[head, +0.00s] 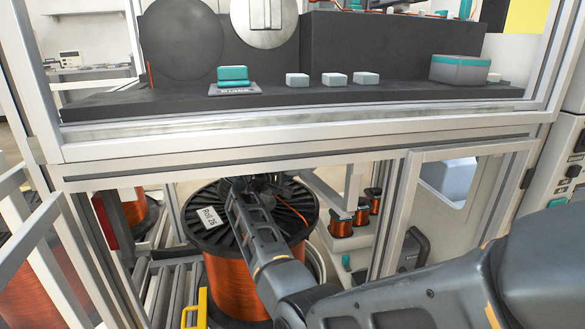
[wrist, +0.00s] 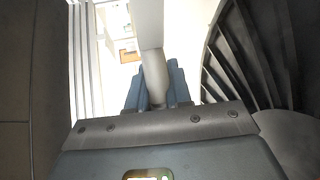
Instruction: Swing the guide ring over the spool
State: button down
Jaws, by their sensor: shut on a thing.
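The large spool (head: 240,285) of copper wire stands upright below the frame's crossbar in the head view. Its black ribbed flange (head: 204,187) is on top with a white label, and part of it shows at the right of the wrist view (wrist: 252,60). My gripper reaches over the flange in the head view, where its fingertips are hard to make out. In the wrist view my gripper (wrist: 157,88) has its blue fingers shut on a pale grey round bar (wrist: 150,35). I cannot tell whether this bar belongs to the guide ring; no ring is clearly visible.
A metal frame crossbar (head: 300,160) runs above the spool, with a post (head: 398,215) to its right. Small copper spools (head: 341,228) stand on a white shelf behind. A roller conveyor (head: 165,285) and a yellow bracket (head: 194,312) are at the lower left.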

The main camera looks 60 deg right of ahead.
jog(key=w+a+n+t+p, duration=0.1)
jog(key=a+t+p, duration=0.1)
jog(key=a, duration=0.1)
jog(key=w+a+n+t+p, duration=0.1)
jog(key=a+n+t+p, duration=0.1)
jog(key=a+p, duration=0.1)
jog(key=w+a+n+t+p, duration=0.1)
jog(key=a+n+t+p, duration=0.1)
jog(key=a, duration=0.3)
jog(key=shift+w+r+t+p, duration=0.1)
jog(key=shift+w+t+p, duration=0.25)
jog(key=shift+t+p, duration=0.35)
jog(key=shift+w+a+n+t+p, duration=0.1)
jog(key=shift+a+n+t+p, duration=0.2)
jog(key=shift+a+n, duration=0.3)
jog(key=c, duration=1.1)
grip_release()
jog(key=p+v, duration=0.1)
jog(key=v, duration=0.6)
jog(key=shift+a, duration=0.4)
